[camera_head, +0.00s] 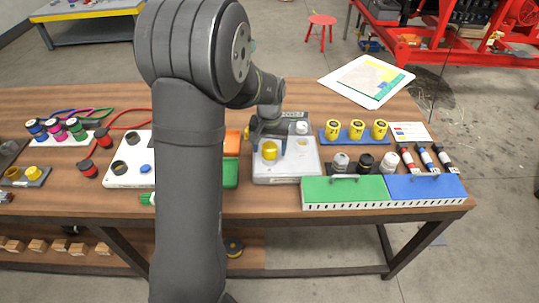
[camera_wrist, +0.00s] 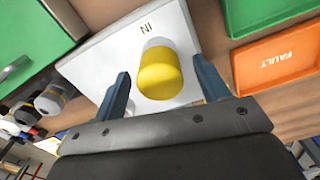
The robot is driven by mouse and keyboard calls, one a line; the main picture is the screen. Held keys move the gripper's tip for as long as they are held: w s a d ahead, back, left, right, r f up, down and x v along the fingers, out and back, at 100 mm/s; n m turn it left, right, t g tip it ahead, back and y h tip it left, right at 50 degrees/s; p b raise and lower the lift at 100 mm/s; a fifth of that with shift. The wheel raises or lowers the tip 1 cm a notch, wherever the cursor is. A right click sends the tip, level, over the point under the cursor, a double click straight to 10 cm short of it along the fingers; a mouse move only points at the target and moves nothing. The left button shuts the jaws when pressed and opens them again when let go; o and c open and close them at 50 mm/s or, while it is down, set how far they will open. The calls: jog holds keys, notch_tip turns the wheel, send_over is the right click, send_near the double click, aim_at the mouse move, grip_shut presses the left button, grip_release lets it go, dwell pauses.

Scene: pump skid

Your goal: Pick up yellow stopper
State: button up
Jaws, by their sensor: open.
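The yellow stopper (camera_head: 269,150) stands upright on a light grey plate (camera_head: 270,178) in the middle of the table. In the wrist view the yellow stopper (camera_wrist: 160,74) sits on a white collar beside the printed word "IN". My gripper (camera_head: 268,135) is above and around the stopper. In the wrist view its blue fingers (camera_wrist: 164,85) are open, one on each side of the stopper, with a gap to both. The plate (camera_wrist: 105,62) shows pale behind it. My arm hides part of the table to the left.
Orange (camera_wrist: 280,62) and green (camera_wrist: 262,12) bins lie left of the plate in the head view. A green box (camera_head: 343,192) and blue box (camera_head: 425,188) stand at the front right. Yellow cups (camera_head: 355,130) and several capped bottles stand behind them.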

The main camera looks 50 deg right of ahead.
aim_at(271, 146)
jog(key=c, duration=1.2)
jog(key=shift+r, duration=0.15)
jog(key=r, duration=0.4)
jog(key=shift+s+r, duration=0.15)
jog(key=shift+s, duration=0.05)
jog(key=s+r, duration=0.2)
jog(key=s, duration=0.1)
jog(key=s+r, duration=0.2)
jog(key=s, duration=0.2)
jog(key=s+r, duration=0.2)
jog(key=s, duration=0.2)
jog(key=shift+s+d+r, duration=0.1)
jog(key=shift+s+r, duration=0.1)
jog(key=shift+r, duration=0.05)
